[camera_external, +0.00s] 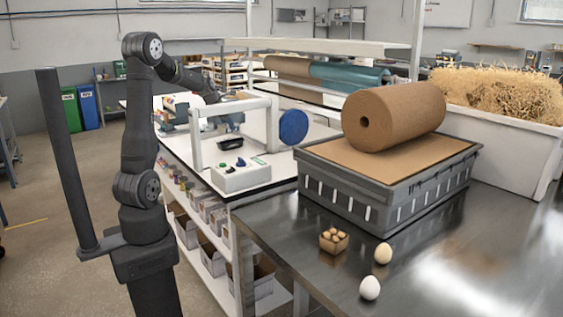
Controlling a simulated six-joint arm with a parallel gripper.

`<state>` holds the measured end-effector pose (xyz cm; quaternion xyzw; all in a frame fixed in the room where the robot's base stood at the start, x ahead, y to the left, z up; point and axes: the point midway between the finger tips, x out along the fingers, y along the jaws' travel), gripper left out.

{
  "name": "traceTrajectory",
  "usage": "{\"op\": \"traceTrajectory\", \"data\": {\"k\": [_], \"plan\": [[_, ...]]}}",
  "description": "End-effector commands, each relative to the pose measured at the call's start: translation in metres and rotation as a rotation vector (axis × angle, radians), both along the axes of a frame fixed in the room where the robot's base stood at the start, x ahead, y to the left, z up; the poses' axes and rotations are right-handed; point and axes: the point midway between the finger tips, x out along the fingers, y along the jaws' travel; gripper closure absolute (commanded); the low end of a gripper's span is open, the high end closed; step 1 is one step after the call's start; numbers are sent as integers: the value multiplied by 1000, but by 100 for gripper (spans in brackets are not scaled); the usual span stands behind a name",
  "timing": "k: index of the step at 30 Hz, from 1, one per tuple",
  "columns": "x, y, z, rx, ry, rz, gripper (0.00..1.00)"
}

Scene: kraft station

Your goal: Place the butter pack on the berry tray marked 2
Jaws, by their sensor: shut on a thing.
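My black arm stands at the left and reaches away over the white bench. My gripper (228,117) is small and far off at the end of the arm, partly behind a white frame. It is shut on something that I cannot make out. I cannot pick out the butter pack in this view. I cannot make out a berry tray marked 2 either, and no number is readable.
The white frame (196,140) stands near my gripper, with a control box (240,178) before it. A grey crate (335,192) bears a brown roll (400,113). A small carton (333,240), a brown egg (383,254) and a white egg (370,288) are on the metal table (450,250).

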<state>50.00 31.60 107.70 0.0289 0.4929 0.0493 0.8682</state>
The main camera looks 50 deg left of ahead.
Motion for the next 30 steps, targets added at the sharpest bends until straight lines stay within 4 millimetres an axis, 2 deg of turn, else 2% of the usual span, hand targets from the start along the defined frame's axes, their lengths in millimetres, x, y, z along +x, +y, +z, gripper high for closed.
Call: {"op": "traceTrajectory", "data": {"k": [8, 17, 18, 21, 30], "plan": [[0, 0, -34, 0, 1, -1, 84], [0, 0, -36, 1, -1, -2, 84], [0, 0, -37, 1, 0, -2, 41], [0, 0, -37, 1, 0, -2, 22], [0, 0, -35, 1, -1, -2, 22]]}}
